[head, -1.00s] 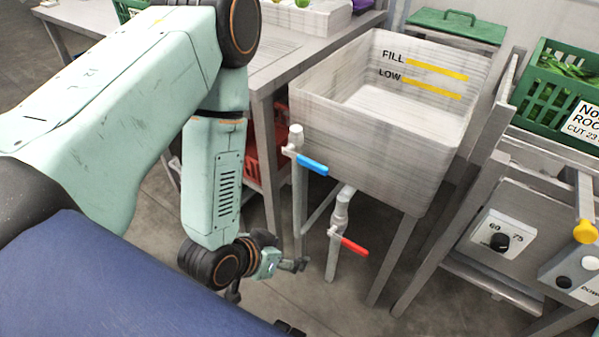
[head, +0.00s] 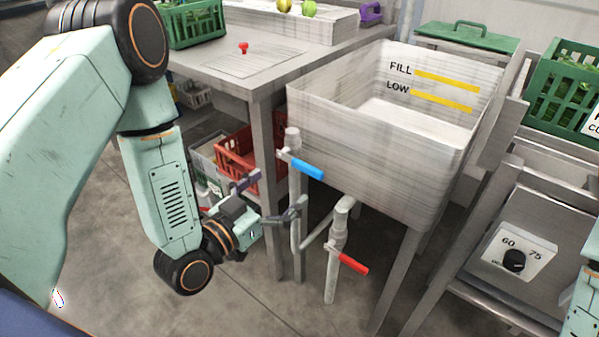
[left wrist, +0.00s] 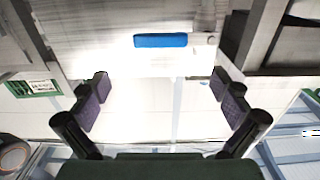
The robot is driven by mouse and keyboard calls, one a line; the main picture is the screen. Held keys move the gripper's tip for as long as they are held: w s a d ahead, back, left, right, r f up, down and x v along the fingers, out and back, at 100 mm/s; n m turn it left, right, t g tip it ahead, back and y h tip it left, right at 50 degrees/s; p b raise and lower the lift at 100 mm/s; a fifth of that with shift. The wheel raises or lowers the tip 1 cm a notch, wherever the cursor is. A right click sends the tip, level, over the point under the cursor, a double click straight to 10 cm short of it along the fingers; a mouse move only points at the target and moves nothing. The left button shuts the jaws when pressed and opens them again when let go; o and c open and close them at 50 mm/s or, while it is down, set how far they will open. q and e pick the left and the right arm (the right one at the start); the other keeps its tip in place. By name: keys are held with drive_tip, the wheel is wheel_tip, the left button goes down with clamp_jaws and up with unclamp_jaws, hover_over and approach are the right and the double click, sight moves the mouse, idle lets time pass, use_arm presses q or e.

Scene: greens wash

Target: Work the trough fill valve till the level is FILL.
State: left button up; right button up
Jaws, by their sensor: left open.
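The pale trough (head: 350,135) has yellow FILL (head: 447,81) and LOW (head: 441,102) lines on its inner wall. The pale surface inside lies below LOW; I cannot tell whether it is water or bare floor. A blue lever (head: 306,169) sits on the upright pipe at the trough's near left side. A red lever (head: 353,263) is on the lower pipe under the trough. My left gripper (head: 270,197) is open and empty, just left of and below the blue lever. In the left wrist view the blue lever (left wrist: 160,40) lies ahead, above the fingertips and apart from them.
A steel table (head: 235,75) stands left of the trough, with a red crate (head: 236,160) beneath it. The trough's legs and pipes stand close to my left gripper. A dial panel (head: 520,251) and a green crate (head: 565,85) are at the right. Floor is free at front left.

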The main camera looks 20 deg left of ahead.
sight(305, 167)
use_arm(q)
drive_tip(key=b+x, duration=0.1)
drive_tip(key=x, duration=0.5)
drive_tip(key=shift+w+f+b, duration=0.15)
drive_tip(key=shift+b, duration=0.2)
drive_tip(key=shift+w+d, duration=0.2)
drive_tip(key=shift+w, duration=0.5)
drive_tip(key=shift+c, duration=0.3)
drive_tip(key=shift+s, duration=0.15)
drive_tip(key=c, duration=0.9)
drive_tip(key=shift+r, duration=0.25)
drive_tip(key=c, duration=0.7)
